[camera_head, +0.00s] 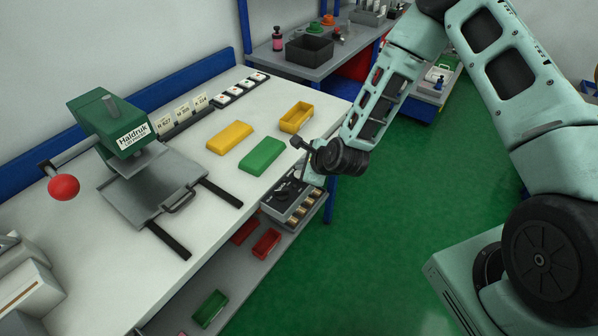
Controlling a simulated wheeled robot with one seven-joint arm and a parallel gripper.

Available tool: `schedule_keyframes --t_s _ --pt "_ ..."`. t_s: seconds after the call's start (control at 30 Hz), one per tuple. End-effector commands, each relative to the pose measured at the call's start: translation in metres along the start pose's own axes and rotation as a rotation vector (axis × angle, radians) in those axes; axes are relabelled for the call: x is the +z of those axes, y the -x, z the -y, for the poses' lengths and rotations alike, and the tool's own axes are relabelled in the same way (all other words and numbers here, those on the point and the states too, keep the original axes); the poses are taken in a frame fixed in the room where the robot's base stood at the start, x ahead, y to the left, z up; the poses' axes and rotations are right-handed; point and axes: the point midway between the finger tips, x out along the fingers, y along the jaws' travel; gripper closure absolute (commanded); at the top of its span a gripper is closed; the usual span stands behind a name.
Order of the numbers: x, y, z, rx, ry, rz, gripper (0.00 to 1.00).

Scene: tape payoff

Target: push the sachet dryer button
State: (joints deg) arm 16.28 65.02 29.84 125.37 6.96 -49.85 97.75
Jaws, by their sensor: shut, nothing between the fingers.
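Several small pale panels with dark and red marks (241,88) stand in a row at the back of the white workbench (180,285). I cannot read their labels, and I cannot tell which one, if any, is the sachet dryer button. My gripper (288,185) hangs at the bench's right edge, pointing down and left. It is small and dark here, shut and empty. It is well to the right of the panels and touches none of them. Its fingertips overlap a dark-topped grey unit (301,213) in the view, so contact there cannot be judged.
A green press marked Haldruk (113,122) with a red lever ball (64,187) stands at left. Label cards (182,112), a yellow block (230,138), a green block (262,156) and a yellow tray (297,117) are on the bench. The green floor (390,230) is open at right.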

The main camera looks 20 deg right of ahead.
Motion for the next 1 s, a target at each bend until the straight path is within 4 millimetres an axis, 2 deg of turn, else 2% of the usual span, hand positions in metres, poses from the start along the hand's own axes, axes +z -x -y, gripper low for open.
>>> schedule_keyframes --t_s 0.57,1.0 --pt "0.028 0.039 0.029 -0.001 0.000 0.000 1.00" --pt "0.029 0.040 0.029 0.000 0.000 0.000 1.00"
